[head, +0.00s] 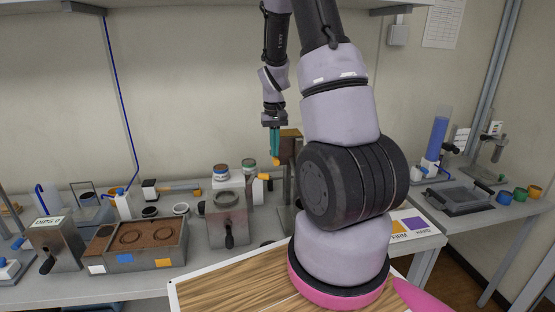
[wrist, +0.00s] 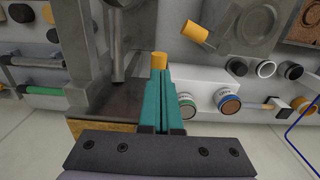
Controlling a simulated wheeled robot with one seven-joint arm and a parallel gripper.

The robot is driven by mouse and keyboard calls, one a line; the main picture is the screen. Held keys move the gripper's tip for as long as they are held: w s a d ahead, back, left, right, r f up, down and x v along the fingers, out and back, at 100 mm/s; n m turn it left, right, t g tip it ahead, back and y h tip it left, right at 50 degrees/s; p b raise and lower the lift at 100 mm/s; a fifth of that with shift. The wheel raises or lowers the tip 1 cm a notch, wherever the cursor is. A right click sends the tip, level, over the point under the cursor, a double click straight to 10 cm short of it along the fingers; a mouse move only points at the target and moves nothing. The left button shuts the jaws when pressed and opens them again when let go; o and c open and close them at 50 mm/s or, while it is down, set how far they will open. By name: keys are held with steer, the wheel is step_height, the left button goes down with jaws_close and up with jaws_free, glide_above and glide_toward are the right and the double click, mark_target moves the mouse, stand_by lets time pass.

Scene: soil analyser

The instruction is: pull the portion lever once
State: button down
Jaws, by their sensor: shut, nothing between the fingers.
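My gripper (head: 275,155) is shut and empty, its teal fingers pointing down beside a metal stand (head: 289,180); it also shows in the wrist view (wrist: 159,75). An orange piece (wrist: 158,62) shows right at the fingertips; I cannot tell whether they touch it. A second orange grip (wrist: 194,32) sticks out slightly further off, on the side of the metal dispenser (head: 228,215). No label shows which is the portion lever.
A tray of brown soil (head: 145,245) stands left of the dispenser. Lidded jars (head: 221,172) stand behind it; they show near the fingers in the wrist view (wrist: 229,103). A wooden board (head: 235,290) lies in front. A side table (head: 450,220) holds other equipment.

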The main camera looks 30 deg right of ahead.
steer(key=shift+f, duration=0.15)
steer(key=shift+f, duration=1.45)
steer(key=shift+r, duration=3.05)
